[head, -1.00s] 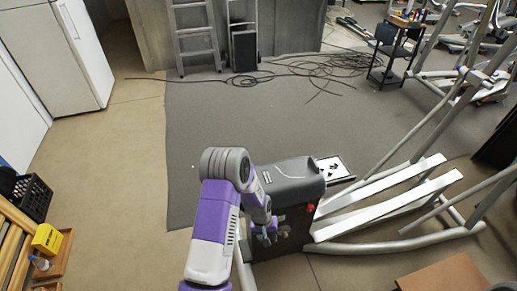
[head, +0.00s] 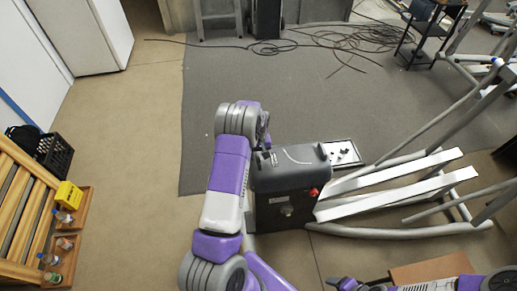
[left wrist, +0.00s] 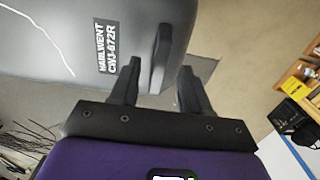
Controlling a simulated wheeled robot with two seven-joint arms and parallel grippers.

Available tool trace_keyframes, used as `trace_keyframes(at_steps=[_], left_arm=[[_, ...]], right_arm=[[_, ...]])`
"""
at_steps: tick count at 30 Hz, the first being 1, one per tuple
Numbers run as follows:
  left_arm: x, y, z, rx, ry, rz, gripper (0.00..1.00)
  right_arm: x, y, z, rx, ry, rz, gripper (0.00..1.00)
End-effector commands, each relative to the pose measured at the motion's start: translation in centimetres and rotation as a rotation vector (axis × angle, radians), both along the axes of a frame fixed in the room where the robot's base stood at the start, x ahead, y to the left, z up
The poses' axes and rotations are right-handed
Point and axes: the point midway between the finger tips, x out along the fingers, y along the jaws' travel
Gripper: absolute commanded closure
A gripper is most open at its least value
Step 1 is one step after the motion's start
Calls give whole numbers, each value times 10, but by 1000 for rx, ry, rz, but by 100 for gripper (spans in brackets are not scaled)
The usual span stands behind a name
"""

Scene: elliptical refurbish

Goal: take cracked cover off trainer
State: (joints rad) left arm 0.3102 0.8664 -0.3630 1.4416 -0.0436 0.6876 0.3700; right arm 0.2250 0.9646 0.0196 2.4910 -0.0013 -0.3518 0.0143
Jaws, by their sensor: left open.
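The trainer's dark grey cover (head: 295,165) sits on top of the dark housing (head: 285,209), with a pale crack line across it. In the left wrist view the cover (left wrist: 60,40) fills the upper left, with a label and a raised handle-like tab (left wrist: 161,50). My left gripper (left wrist: 160,72) is open, its two fingers on either side of the tab's lower end; I cannot tell if they touch it. In the head view it is mostly hidden by my arm, at the cover's left end. My right gripper (head: 340,284) is low at the bottom edge; its jaws are unclear.
White foot rails (head: 400,190) and grey tubes extend right from the trainer. A tray with small parts (head: 343,153) lies behind it. A brown box (head: 432,268) is near my right arm. Cables (head: 345,38) lie at the back. The mat left of the trainer is clear.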

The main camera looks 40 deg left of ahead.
Motion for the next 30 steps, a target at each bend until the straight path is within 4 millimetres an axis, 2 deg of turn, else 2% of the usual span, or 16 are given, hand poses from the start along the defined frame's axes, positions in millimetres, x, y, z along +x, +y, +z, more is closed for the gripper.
trace_keyframes(at_steps=[3, 6, 15, 17, 24, 25, 30], left_arm=[[0, 0, -14, -1, 1, 0, 53], [0, 0, -20, 0, -1, 0, 53], [1, 0, -23, 0, -1, -1, 53], [0, 0, -23, 0, -1, -1, 61], [0, 0, -22, 0, -1, -1, 98], [0, 0, -22, 0, -1, -1, 100], [0, 0, -22, 0, -1, -1, 100]], right_arm=[[0, 0, -1, 0, 0, 0, 32], [0, 0, -1, 0, 0, 0, 32], [0, 0, -1, 0, -1, 0, 32], [0, 0, -1, 0, -1, 0, 32], [0, 0, -1, 0, -1, 0, 32], [0, 0, -1, 0, -1, 0, 32], [0, 0, -1, 0, -1, 0, 32]])
